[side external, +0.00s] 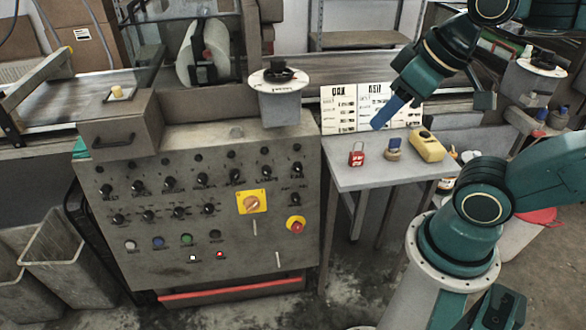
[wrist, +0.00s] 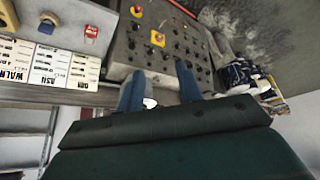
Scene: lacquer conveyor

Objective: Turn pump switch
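The grey control panel (side external: 150,236) carries rows of black knobs, a yellow plate with an orange rotary switch (side external: 253,202), and a red button on yellow (side external: 296,225). A round dial with a black knob (side external: 279,76) tops a grey box beside it. I cannot read the labels or tell which is the pump switch. The rotary switch (wrist: 157,38) also shows in the wrist view, beyond my fingers. My gripper (side external: 380,126), with blue fingers, hangs above the side table, right of the panel, touching nothing. In the wrist view, its fingers are apart with nothing between them (wrist: 159,76).
A conveyor (side external: 150,82) runs behind. The space before the panel looks clear.

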